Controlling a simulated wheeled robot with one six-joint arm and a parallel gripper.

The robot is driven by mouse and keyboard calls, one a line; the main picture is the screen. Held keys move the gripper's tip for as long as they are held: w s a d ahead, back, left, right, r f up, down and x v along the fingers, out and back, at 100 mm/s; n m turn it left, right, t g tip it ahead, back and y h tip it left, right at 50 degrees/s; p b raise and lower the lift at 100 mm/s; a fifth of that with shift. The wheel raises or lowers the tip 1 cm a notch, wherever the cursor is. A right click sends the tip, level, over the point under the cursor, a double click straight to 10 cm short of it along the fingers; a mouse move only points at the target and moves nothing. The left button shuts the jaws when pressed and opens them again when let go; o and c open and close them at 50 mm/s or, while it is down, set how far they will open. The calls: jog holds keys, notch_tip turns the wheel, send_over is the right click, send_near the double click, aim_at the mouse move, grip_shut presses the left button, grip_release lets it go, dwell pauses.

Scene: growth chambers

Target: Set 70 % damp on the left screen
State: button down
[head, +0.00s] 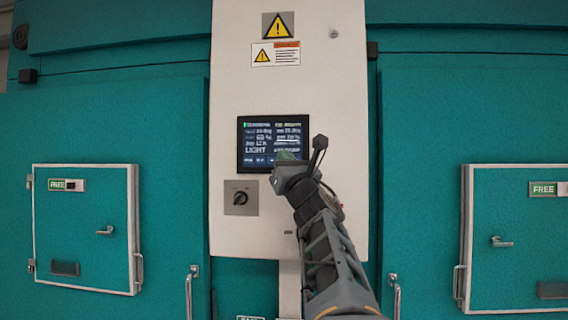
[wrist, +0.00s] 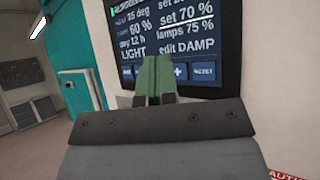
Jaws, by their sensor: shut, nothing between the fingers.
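The dark screen (head: 262,138) sits on the white panel between two teal chambers in the head view. In the wrist view the screen (wrist: 205,50) fills the upper middle, and its right column reads "set 70 %", "lamps 75 %" and "edit DAMP". Its left column shows "60 %", "12 h" and "LIGHT". A row of blue buttons runs along its bottom, with a plus and a "RESET" readable. My gripper (head: 287,156) is shut and empty at the screen's lower right. Its green fingertips (wrist: 155,60) hide part of the button row; I cannot tell whether they touch.
A rotary knob (head: 240,197) is below the screen on the white panel (head: 225,80). Chamber doors with handles stand left (head: 85,215) and right (head: 520,220), both marked "FREE". Warning signs (head: 277,40) are above the screen.

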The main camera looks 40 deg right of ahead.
jog(key=shift+s, duration=0.1)
jog(key=shift+s+a+b, duration=1.1)
jog(key=shift+s+a, duration=0.6)
jog(key=shift+s, duration=0.05)
jog(key=w+a+f+m+g, duration=0.15)
jog(key=f+m+g, duration=0.25)
jog(key=f+m, duration=0.5)
jog(key=w+a+f+m+g, duration=0.1)
jog(key=a+f+m+g, duration=0.25)
jog(key=f+m, duration=0.55)
jog(key=w+a+f+m+g, duration=0.15)
jog(key=f+m+g, duration=0.3)
jog(key=f, duration=0.75)
jog(key=s+a+f+m+g+y, duration=0.2)
jog(key=s+a+f+m+g, duration=0.2)
jog(key=f, duration=0.7)
jog(key=s+a+f+m+g+y, duration=0.3)
jog(key=s+a+f+m+g, duration=0.1)
jog(key=s+a+f+m, duration=0.3)
jog(key=s+a+f, duration=0.2)
jog(key=s+f, duration=0.1)
jog(key=f, duration=0.1)
jog(key=shift+s+f+g+y, duration=0.15)
jog(key=shift+f+g+y, duration=0.15)
jog(key=shift+f, duration=0.1)
